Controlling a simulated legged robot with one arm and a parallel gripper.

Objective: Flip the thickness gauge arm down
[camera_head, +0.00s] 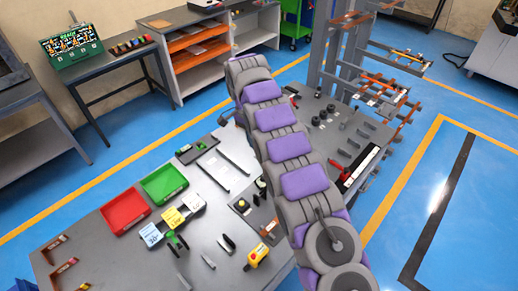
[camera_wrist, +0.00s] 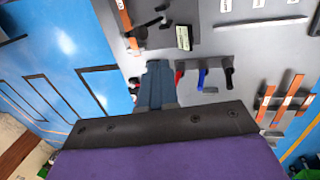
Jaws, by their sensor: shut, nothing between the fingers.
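My gripper (camera_wrist: 157,88) points away from the wrist in the wrist view, its two fingers together and with nothing between them. I cannot tell for sure which part is the thickness gauge arm. A dark slender part (camera_wrist: 150,22) beside an orange strip lies on the grey surface beyond the fingertips, apart from them, and may belong to it. In the head view my own grey and purple arm crosses the middle of the picture and hides part of the bench; my fingers cannot be made out there.
Red (camera_wrist: 179,76), blue (camera_wrist: 202,78) and black (camera_wrist: 229,77) handles stand right of my fingers. Blue floor lies open at right.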

